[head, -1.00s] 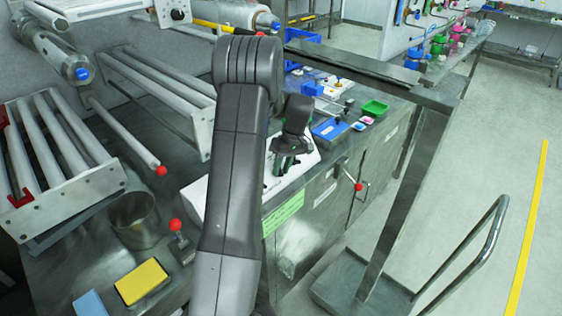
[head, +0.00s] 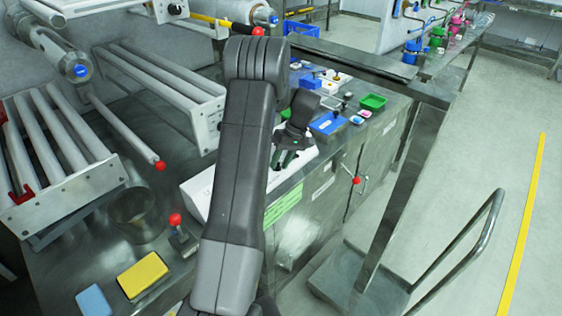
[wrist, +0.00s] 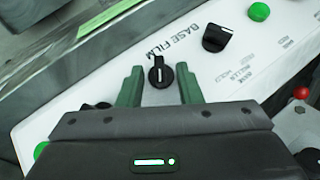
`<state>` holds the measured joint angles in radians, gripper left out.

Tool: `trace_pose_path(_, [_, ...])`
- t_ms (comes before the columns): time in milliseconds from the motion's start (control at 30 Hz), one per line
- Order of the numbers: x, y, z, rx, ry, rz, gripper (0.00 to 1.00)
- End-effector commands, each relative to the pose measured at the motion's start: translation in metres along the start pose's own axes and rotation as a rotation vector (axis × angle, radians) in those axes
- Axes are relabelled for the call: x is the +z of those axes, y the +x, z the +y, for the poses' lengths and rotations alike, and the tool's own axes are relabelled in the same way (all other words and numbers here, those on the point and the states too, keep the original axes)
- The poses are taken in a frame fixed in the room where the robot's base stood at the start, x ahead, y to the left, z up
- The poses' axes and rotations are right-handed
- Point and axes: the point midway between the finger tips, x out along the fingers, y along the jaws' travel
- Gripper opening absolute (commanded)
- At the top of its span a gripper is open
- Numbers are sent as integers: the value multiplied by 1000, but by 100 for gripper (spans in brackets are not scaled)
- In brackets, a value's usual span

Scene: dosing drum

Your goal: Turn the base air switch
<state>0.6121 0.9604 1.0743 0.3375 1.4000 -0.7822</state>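A white sloping control panel (wrist: 230,80) fills the wrist view; it also shows in the head view (head: 199,193), partly behind my arm. It bears the printed words BASE FILM. A black rotary knob (wrist: 161,75) with a white pointer mark sits below those words. A second black knob (wrist: 217,38) sits to the upper right. I cannot read a label for an air switch. My gripper (wrist: 160,68) is open, with its green fingers on either side of the first knob and gaps showing on both sides. In the head view, my gripper (head: 288,157) is over the panel.
A red-knobbed lever (head: 176,220), a metal cup (head: 137,212) and a yellow block (head: 143,275) are on the bench to the left. A cart handle (head: 480,235) stands at the right.

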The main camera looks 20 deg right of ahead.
Motion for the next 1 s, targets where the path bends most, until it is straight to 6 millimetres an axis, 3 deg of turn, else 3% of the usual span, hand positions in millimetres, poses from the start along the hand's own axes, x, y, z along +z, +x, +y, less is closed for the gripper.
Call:
trace_pose_path(267, [0, -2, 0, 1, 0, 0, 32])
trace_pose_path(700, [0, -65, 1, 1, 0, 1, 32])
trace_pose_path(1000, [0, -75, 0, 0, 0, -1, 32])
